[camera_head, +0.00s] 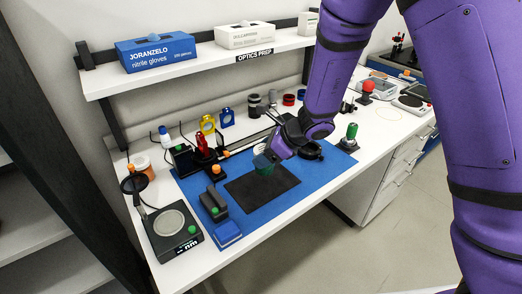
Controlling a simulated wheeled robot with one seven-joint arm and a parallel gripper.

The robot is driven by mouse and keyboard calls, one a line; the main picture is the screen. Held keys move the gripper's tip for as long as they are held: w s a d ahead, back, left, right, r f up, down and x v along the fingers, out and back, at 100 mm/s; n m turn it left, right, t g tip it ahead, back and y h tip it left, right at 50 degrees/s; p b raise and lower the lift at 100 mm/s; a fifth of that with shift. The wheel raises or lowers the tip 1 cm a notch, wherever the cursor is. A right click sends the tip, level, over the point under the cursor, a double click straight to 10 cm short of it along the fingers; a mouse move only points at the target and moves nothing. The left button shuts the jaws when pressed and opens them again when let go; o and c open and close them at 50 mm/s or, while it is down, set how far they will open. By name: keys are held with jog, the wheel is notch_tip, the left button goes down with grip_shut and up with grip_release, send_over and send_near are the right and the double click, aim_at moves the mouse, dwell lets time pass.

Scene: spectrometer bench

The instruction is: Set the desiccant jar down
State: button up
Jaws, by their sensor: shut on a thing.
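My gripper (270,156) is low over the blue bench mat (240,225), shut on a small jar (264,168), which I take to be the desiccant jar. The jar looks dark green below, with a grey-blue part at its top, and it is partly hidden by my fingers. It appears upright above the back part of a black pad (258,193) on the blue mat. I cannot tell whether its base touches the pad or hangs just above it.
Optical mounts (205,150) stand behind. A shelf (200,68) with glove boxes overhangs the back. The front of the pad is clear.

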aim_at(265, 170)
jog(key=shift+f, duration=3.1)
jog(key=shift+f, duration=0.3)
jog(key=o, duration=1.1)
jog(key=shift+d, duration=0.1)
jog(key=v, duration=1)
jog(key=shift+s+d+r, duration=0.15)
jog(key=shift+d+r, duration=0.05)
